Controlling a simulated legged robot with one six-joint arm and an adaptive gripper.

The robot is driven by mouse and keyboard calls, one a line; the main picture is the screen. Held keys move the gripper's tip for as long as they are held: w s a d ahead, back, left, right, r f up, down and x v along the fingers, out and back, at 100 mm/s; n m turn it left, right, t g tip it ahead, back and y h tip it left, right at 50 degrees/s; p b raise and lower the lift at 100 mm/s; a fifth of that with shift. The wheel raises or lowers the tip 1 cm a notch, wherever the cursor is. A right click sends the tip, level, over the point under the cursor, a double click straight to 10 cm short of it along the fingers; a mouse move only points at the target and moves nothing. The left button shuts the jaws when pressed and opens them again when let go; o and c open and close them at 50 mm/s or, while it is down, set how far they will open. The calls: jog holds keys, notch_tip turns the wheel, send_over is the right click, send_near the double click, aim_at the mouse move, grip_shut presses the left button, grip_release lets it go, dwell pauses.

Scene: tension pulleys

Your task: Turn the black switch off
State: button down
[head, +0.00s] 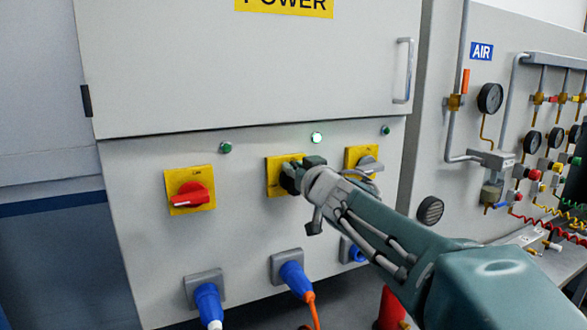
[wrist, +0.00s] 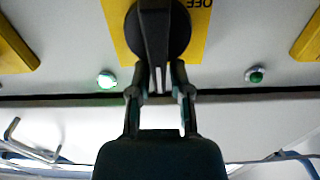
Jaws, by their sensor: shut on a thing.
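The black switch (wrist: 157,32) is a round knob with a raised handle on a yellow plate (wrist: 117,20) in the wrist view. An upside-down "OFF" label shows on the plate's upper right. The handle lies vertical in that picture, its white-marked end between my fingers. My gripper (wrist: 160,78) is shut on this handle end, one finger on each side. In the head view my gripper (head: 298,176) is at the middle yellow plate (head: 275,162) and hides most of the switch. The lamp (head: 317,138) above this plate is lit.
A red switch (head: 190,196) is on the left plate and a grey switch (head: 369,164) on the right plate, close beside my gripper. Blue plugs (head: 292,279) stick out below. Gauges and hoses crowd the AIR panel (head: 482,51) at right.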

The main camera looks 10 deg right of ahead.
aim_at(273, 181)
jog(key=shift+a+f+n, duration=0.1)
jog(key=shift+n, duration=0.2)
jog(key=n, duration=0.2)
jog(key=a+n, duration=0.1)
jog(key=n, duration=0.1)
jog(key=shift+s+a+f+n, duration=0.1)
jog(key=shift+f+n, duration=0.1)
jog(key=shift+n, duration=0.1)
jog(key=n, duration=0.3)
jog(key=a+n, duration=0.1)
jog(key=shift+s+f+n, duration=0.1)
jog(key=shift+f+n, duration=0.2)
jog(key=shift+f, duration=0.1)
jog(key=n, duration=0.3)
jog(key=f+n, duration=0.1)
jog(key=shift+a+f, duration=0.1)
jog(key=shift+a, duration=0.15)
jog(key=shift+a+f+n, duration=0.1)
jog(key=shift+f+n, duration=0.2)
jog(key=shift+n, duration=0.7)
jog(key=shift+f+n, duration=0.25)
jog(key=shift+n, duration=0.75)
jog(key=c, duration=0.6)
grip_release()
jog(key=shift+o, duration=0.2)
jog(key=shift+a+r, duration=0.1)
